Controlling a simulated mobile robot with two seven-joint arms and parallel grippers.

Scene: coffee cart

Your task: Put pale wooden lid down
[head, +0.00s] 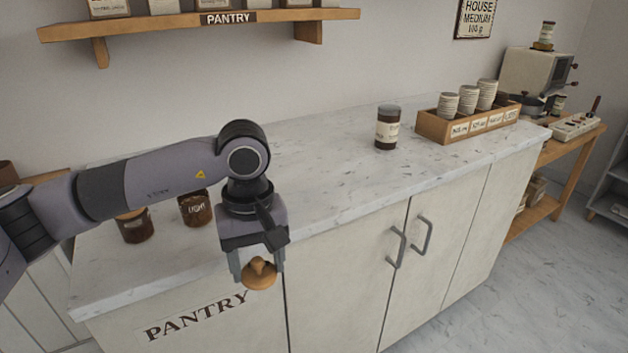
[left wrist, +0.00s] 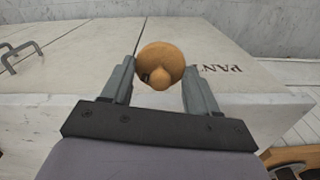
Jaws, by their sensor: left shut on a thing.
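The pale wooden lid (head: 259,274) is a round wooden disc with a knob. My left gripper (head: 257,264) is shut on it by the knob. The lid hangs in front of the counter's front face in the head view, clear of any surface I can see. In the left wrist view the lid (left wrist: 161,62) sits between the two fingers (left wrist: 160,75). The marble countertop (head: 310,165) lies behind and above it in the picture. My right gripper is not in view.
Two dark jars, one labelled LIGHT (head: 195,208) and another (head: 134,226), stand on the counter's left part. A labelled jar (head: 387,128) and a wooden box (head: 468,124) with cups stand farther right. The countertop's middle is clear. Cupboard handles (head: 423,235) stick out in front.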

